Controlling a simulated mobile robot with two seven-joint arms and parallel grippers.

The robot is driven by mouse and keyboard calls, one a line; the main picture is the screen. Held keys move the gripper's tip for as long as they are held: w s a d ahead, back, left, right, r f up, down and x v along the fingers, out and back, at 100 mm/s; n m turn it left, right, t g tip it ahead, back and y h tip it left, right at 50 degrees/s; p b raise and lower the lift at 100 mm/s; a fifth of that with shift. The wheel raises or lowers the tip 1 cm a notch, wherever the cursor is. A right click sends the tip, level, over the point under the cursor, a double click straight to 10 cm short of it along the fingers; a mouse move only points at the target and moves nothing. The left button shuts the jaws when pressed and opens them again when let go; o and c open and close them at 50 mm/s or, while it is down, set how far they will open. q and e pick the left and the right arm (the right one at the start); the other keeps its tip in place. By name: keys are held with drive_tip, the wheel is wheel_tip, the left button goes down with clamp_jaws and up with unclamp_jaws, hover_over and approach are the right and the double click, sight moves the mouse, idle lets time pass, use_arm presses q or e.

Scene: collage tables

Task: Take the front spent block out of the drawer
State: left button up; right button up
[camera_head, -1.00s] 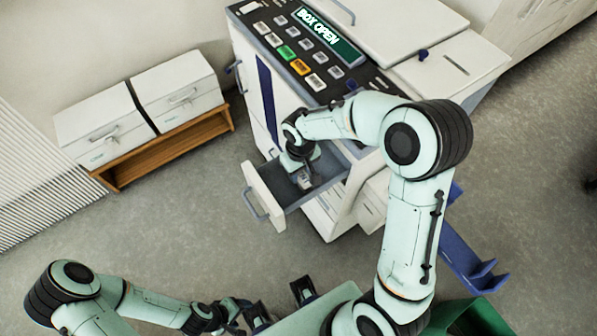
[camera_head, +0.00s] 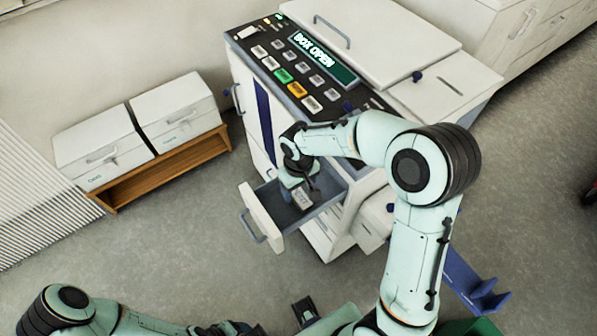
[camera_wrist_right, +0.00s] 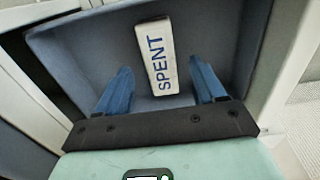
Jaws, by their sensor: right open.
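The drawer (camera_head: 263,212) of the white machine is pulled open, with a grey-blue inside that also shows in the right wrist view (camera_wrist_right: 90,47). A white block marked SPENT (camera_wrist_right: 156,60) lies in it, slightly tilted in the right wrist view; in the head view it is a small pale shape (camera_head: 301,199). My right gripper (camera_wrist_right: 163,82) points down into the drawer. Its two blue fingers are apart, one on each side of the block's near end, with gaps between. Only one block shows. My left gripper is mostly cut off at the bottom edge of the head view.
The machine's top has a keypad and a display (camera_head: 324,58) reading BOX OPEN. Two white boxes (camera_head: 103,147) stand on a wooden shelf (camera_head: 170,168) at left. A blue bracket (camera_head: 470,280) is at lower right. Grey floor in front of the drawer is clear.

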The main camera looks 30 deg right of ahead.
sight(298, 193)
wheel_tip(298, 193, up, 11)
drive_tip(key=p, duration=0.1)
drive_tip(key=shift+f, duration=0.15)
idle(0.5)
